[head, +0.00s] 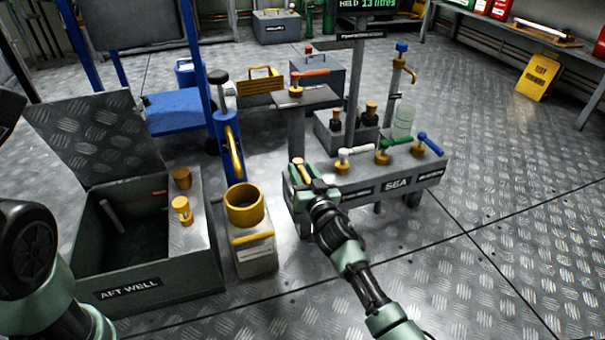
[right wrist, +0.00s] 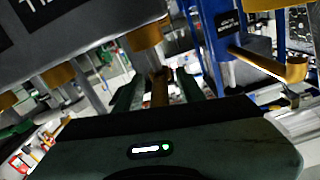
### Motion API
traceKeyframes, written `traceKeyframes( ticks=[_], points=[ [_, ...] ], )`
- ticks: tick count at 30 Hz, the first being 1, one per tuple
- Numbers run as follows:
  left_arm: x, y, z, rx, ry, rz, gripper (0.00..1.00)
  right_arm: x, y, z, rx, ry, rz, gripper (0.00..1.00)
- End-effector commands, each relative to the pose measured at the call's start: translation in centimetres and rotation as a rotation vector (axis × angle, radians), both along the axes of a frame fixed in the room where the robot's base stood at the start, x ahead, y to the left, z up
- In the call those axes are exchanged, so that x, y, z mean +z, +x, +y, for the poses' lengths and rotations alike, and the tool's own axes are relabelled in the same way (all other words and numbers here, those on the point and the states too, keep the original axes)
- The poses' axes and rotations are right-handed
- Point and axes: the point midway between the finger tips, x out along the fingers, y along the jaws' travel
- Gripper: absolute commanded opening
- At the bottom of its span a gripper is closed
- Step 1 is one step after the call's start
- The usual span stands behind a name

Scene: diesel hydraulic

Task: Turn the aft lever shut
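A grey valve manifold (head: 372,188) stands right of centre in the head view, with a row of levers on top. The leftmost lever (head: 302,170) is yellow; white (head: 356,152), green (head: 394,147) and blue (head: 431,144) levers follow to its right. One front label reads SEA; I cannot read an aft label on the manifold. My right gripper (head: 309,184) is at the left end, around the yellow lever. In the right wrist view the yellow lever (right wrist: 160,88) stands between the fingers, with gaps beside it. My left gripper is out of view.
The open AFT WELL box (head: 150,278) stands at the left, its lid raised. A yellow-necked container (head: 253,250) stands between it and the manifold. A post stand (head: 298,125) rises behind the manifold's left end.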

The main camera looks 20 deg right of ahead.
Motion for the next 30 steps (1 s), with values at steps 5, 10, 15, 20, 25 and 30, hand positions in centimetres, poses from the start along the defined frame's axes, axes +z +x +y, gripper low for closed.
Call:
traceKeyframes(
  ticks=[5, 10, 15, 20, 25, 30],
  points=[
    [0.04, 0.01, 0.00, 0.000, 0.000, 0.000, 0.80, 0.02, -0.03, 0.00, 0.000, 0.000, 0.000, 0.22],
    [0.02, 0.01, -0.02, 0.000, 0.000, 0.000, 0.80, 0.01, -0.04, -0.01, 0.000, 0.000, 0.000, 0.00],
    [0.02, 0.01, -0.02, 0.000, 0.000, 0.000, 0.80, 0.00, -0.05, -0.01, 0.000, 0.000, 0.000, 0.00],
    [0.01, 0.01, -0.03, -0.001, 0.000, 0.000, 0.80, -0.01, -0.06, -0.01, 0.000, 0.001, 0.000, 0.00],
    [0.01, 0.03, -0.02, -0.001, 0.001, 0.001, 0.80, -0.01, -0.06, 0.00, 0.000, 0.002, 0.000, 0.00],
    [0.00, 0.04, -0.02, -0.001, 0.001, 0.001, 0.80, 0.05, 0.00, -0.03, -0.001, 0.002, -0.001, 0.00]
  ],
)
